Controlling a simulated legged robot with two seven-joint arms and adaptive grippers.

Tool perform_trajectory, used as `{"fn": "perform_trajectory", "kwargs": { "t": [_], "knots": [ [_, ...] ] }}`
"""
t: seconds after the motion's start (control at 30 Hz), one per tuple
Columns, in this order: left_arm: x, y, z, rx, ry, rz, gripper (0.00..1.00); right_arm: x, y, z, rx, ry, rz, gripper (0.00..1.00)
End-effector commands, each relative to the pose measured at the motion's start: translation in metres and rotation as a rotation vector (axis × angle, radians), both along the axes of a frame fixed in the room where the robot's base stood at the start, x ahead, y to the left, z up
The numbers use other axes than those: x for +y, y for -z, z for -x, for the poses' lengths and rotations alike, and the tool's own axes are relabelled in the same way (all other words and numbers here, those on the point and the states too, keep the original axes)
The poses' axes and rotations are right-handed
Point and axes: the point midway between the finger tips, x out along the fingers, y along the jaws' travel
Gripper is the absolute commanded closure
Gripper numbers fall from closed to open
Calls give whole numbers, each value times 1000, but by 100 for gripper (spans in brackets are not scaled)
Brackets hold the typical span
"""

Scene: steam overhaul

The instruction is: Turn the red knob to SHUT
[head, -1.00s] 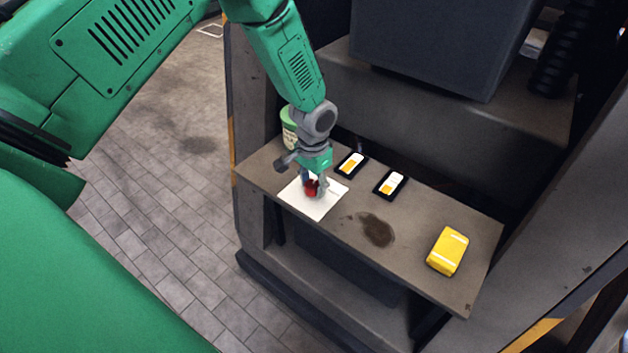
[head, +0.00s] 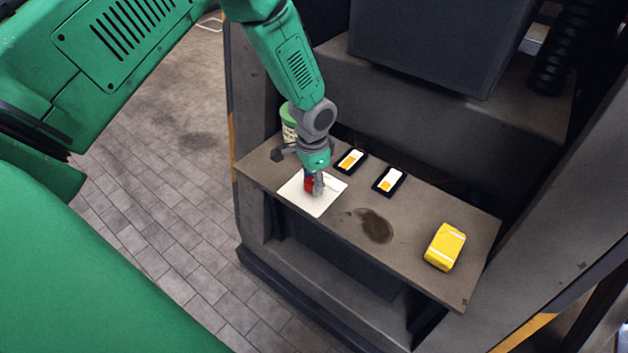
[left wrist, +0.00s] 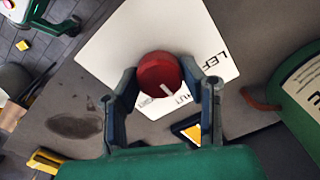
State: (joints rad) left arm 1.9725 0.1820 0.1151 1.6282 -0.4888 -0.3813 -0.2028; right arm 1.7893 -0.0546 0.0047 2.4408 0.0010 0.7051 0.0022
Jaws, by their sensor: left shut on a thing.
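The red knob (head: 309,186) stands on a white plate (head: 325,206) at the left end of the shelf. In the left wrist view the knob (left wrist: 158,72) is round, with a white pointer line on its face. The line points down and slightly right, toward partly hidden lettering ending in "UT". Other lettering starting "LEF" is on the plate's right side. My left gripper (head: 317,184) points down at the knob. In the left wrist view its fingers (left wrist: 158,76) close on opposite sides of the knob. My right gripper is not in view.
Two black-framed cards (head: 350,161) (head: 390,180) lie behind and right of the plate. A green-lidded container (head: 290,122) stands behind my wrist. A yellow block (head: 445,247) sits at the shelf's right end. A dark stain (head: 375,227) marks the bare middle.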

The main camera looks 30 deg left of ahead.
Motion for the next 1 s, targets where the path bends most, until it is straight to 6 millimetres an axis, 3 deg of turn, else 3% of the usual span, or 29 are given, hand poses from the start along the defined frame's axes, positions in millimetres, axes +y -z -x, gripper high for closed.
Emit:
{"fn": "perform_trajectory", "kwargs": {
  "t": [0.1,0.13,0.17,0.2,0.57,0.67,1.0],
  "knots": [
    [2,0,1,3,-2,-3,93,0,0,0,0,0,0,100],
    [2,0,1,3,-2,-3,57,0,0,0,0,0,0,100],
    [2,0,1,2,-2,-4,47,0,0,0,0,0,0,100],
    [2,0,1,3,-2,-3,44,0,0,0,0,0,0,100],
    [1,-5,-1,-1,-2,-1,44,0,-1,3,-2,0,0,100],
    [1,-17,-2,-3,-3,-1,44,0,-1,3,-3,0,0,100],
    [2,-87,-2,-3,-3,-1,44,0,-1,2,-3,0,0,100]
  ]
}}
